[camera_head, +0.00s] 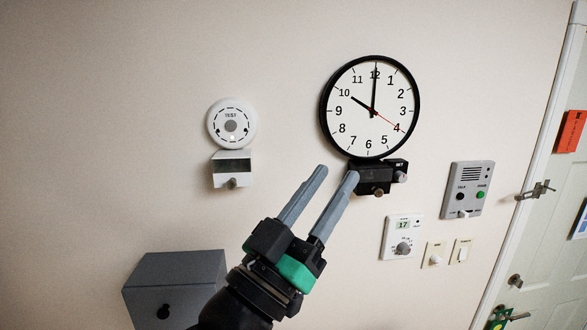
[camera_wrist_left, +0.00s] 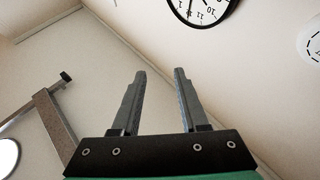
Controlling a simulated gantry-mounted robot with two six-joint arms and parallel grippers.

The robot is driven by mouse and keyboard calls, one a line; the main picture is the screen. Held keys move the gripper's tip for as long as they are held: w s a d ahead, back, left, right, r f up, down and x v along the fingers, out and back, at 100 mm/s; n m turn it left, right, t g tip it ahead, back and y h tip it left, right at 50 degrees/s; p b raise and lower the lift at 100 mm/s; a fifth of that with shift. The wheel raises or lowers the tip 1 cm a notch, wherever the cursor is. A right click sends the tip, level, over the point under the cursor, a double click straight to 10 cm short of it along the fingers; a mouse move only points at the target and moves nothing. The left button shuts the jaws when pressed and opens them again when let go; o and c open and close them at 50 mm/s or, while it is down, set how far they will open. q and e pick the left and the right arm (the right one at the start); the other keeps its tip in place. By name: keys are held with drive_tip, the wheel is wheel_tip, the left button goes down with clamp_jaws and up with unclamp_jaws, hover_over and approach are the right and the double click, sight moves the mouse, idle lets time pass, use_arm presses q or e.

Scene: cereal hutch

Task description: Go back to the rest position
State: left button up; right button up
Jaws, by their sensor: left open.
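My left gripper (camera_head: 336,176) reaches up from the lower middle of the head view. Its two grey fingers are parallel and apart, with nothing between them. In the left wrist view the open fingers (camera_wrist_left: 160,72) are also empty, and part of the clock (camera_wrist_left: 205,8) shows at the top. My right gripper is in neither view.
A round white detector (camera_head: 231,123) is on the wall at left. A grey box (camera_head: 180,285) is at lower left. An intercom panel (camera_head: 468,187), a thermostat (camera_head: 401,236) and switches (camera_head: 461,251) are right of the gripper. A door (camera_head: 550,230) stands at far right.

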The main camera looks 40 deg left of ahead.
use_arm(q)
drive_tip(key=s+d+r+m+t+h, duration=0.1)
drive_tip(key=s+d+r+t+h, duration=0.1)
drive_tip(key=s+r, duration=0.4)
drive_tip(key=s+d+t, duration=0.1)
drive_tip(key=s, duration=0.3)
drive_tip(key=shift+m, duration=0.4)
drive_tip(key=shift+r, duration=0.1)
